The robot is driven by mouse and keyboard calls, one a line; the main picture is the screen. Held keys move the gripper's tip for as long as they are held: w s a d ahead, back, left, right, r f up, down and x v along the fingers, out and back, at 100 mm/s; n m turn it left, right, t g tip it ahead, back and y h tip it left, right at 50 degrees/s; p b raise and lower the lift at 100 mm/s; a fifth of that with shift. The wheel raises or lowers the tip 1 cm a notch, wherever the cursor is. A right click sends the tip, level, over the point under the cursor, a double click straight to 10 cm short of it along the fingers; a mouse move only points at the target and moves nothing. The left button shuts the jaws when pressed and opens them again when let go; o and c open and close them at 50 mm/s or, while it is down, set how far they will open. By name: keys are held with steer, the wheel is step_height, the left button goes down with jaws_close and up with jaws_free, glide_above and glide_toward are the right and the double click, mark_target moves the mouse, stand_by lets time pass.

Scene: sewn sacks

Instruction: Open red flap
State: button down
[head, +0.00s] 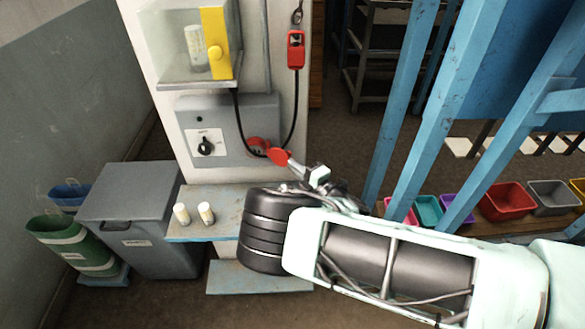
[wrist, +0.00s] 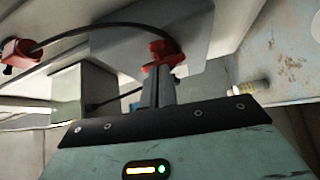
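The red flap (head: 279,157) is a small round disc at the lower right of the grey wall box (head: 228,132). It stands swung out from the red round socket (head: 258,146). My gripper (head: 293,165) reaches up from the lower right, its tip at the flap. In the wrist view the narrow fingers (wrist: 157,92) are close together, with the red flap (wrist: 150,70) at their tips and the red socket (wrist: 166,50) just beyond. The fingers look shut on the flap; the exact contact is partly hidden.
A black cable runs past the socket to a red hanging piece (head: 296,50). Two small pale cylinders (head: 205,212) stand on a ledge (head: 195,235). Blue posts (head: 410,90) rise at right.

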steer(key=shift+w+d+r, duration=0.25)
steer(key=shift+w+r, duration=0.15)
steer(key=shift+w, duration=0.15)
steer(key=shift+w+d+r, duration=0.2)
steer(key=shift+w+r, duration=0.15)
steer(key=shift+w, duration=0.2)
steer(key=shift+w+d, duration=0.15)
steer(key=shift+d, duration=0.05)
steer(key=w+d+f+b+v, duration=0.1)
steer(key=b+v, duration=0.4)
steer(key=v, duration=1.1)
steer(key=shift+s+f+b, duration=0.2)
steer(key=shift+b, duration=0.15)
steer(key=shift+d, duration=0.2)
